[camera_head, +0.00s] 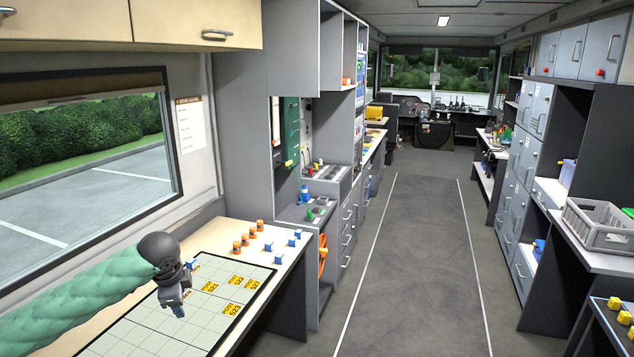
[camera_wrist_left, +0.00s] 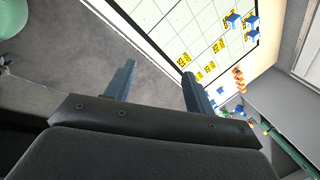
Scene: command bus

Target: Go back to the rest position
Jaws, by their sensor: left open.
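My left gripper (camera_head: 176,303) hangs over the gridded map board on the left table in the head view, at the end of my green-sleeved arm. In the left wrist view the two fingers of my left gripper (camera_wrist_left: 158,88) stand wide apart with nothing between them. The map board (camera_head: 150,335) carries several yellow tags with black print (camera_head: 236,280). Blue pieces stand on the board's far part in the left wrist view (camera_wrist_left: 232,22). My right gripper shows in neither view.
The grey aisle floor (camera_head: 420,260) is clear. A grey crate (camera_head: 600,222) sits on the right counter.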

